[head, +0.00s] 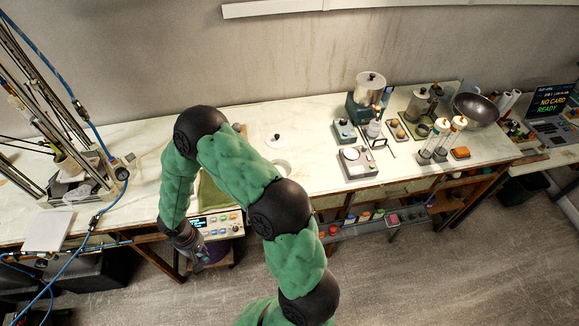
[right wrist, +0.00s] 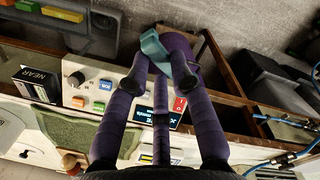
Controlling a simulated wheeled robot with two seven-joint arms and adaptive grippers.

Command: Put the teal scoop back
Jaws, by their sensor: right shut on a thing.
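My right gripper (head: 192,250) hangs low at the table's front edge, left of the control box, in the head view. In the right wrist view its purple fingers (right wrist: 160,78) are closed on the teal scoop (right wrist: 153,48). The scoop shows as a curved teal piece at the fingertips, partly hidden by the fingers. A purple rounded thing (right wrist: 178,43) lies just beyond it; I cannot tell whether they touch. My left gripper is not in view.
A control box (head: 217,224) with coloured buttons is at the table front, close to my gripper. A green mat (right wrist: 80,135) lies on the table (head: 130,215). A metal frame with blue hoses (head: 100,140) stands left. Scales and jars crowd the table's right half.

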